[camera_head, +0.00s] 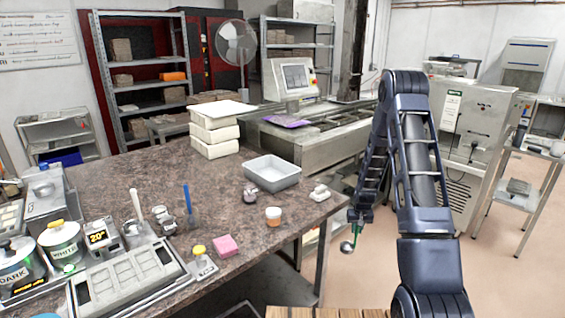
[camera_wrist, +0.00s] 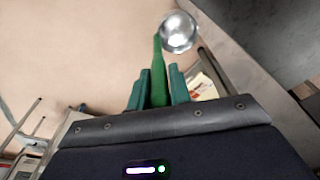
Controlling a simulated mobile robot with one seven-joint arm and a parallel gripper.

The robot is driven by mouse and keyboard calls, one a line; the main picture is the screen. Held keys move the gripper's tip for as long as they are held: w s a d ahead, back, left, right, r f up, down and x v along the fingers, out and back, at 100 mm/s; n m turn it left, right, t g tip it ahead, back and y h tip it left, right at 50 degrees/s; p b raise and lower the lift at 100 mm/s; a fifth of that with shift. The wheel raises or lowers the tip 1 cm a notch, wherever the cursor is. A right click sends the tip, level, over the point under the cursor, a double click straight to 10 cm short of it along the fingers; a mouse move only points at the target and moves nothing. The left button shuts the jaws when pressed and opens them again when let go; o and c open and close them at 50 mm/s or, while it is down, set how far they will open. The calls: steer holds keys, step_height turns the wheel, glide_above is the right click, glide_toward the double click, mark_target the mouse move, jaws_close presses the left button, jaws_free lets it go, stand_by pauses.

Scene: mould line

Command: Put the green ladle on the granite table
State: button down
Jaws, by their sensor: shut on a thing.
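The green ladle (camera_head: 347,247) has a shiny metal bowl and a green handle. In the wrist view the ladle (camera_wrist: 178,33) has its handle between the two green fingers of my gripper (camera_wrist: 158,88), which is shut on it. The bowl sticks out beyond the fingertips. In the head view my gripper (camera_head: 358,218) hangs low, with the ladle's bowl below it, over the floor to the right of the granite table (camera_head: 130,178). The table has a brown speckled top.
White blocks (camera_head: 214,135) are stacked at the back. Bare tabletop lies between. A machine (camera_head: 470,125) stands right.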

steer(key=w+d+r, duration=0.4)
steer(key=w, duration=0.4)
steer(key=w+a+r, duration=0.2)
steer(key=w+r, duration=0.5)
steer(key=r, duration=0.3)
steer(key=w+a+r, duration=0.3)
steer(key=w+r, duration=0.4)
steer(key=r, duration=0.3)
steer(key=s+a+r+n, duration=0.3)
steer(key=s+a+r, duration=0.4)
steer(key=a, duration=0.5)
steer(key=s+a+r+n+y, duration=0.1)
steer(key=s+a+r+n, duration=0.2)
steer(key=s+a+r, duration=0.6)
steer(key=s+a+r+n, duration=0.3)
steer(key=s+a+r, duration=0.2)
steer(key=a, duration=0.9)
step_height(320, 180, down, 19)
steer(key=shift+d+g, duration=0.15)
steer(key=shift+g, duration=0.15)
steer(key=shift+w, duration=0.1)
steer(key=c, duration=1.3)
jaws_free()
steer(key=shift+c, duration=0.2)
steer(key=shift+o, duration=0.3)
